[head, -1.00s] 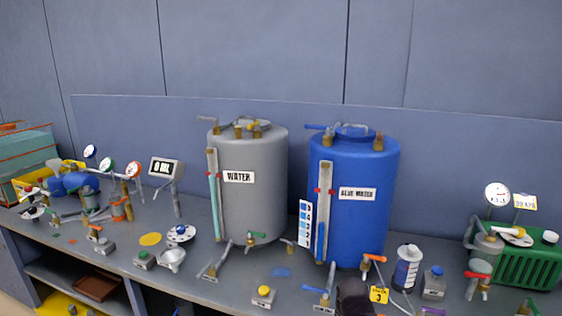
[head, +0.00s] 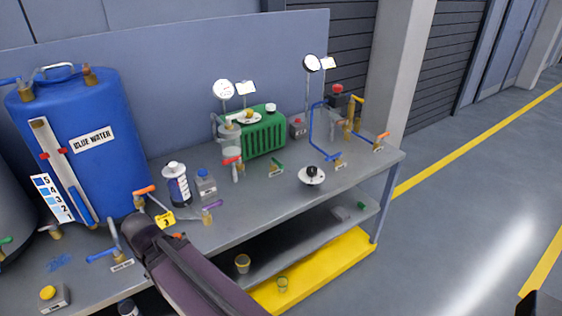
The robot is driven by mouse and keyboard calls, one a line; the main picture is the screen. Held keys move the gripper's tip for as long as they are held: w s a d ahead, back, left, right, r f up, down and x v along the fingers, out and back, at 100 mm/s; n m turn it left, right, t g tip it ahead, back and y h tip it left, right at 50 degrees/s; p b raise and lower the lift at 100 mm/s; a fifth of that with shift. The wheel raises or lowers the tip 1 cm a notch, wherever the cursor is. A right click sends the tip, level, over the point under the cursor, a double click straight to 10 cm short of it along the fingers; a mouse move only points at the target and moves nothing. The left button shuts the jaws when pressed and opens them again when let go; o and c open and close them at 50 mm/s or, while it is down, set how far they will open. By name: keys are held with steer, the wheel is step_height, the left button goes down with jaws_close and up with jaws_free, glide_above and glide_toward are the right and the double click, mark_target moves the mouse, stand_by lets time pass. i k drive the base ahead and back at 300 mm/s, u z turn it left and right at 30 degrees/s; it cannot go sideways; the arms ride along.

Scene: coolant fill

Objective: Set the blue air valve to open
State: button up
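Several valves with blue handles show in the head view. Another blue-handled valve (head: 103,254) stands at the front left, before the blue tank. My dark arm link crosses the bottom centre; my gripper is not visible.
A yellow lower shelf (head: 330,272) lies below. Open floor is at the right.

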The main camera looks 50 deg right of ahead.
mark_target(339, 156)
steer(key=z, duration=1.4)
steer(key=k, duration=0.95)
steer(key=i, duration=0.6)
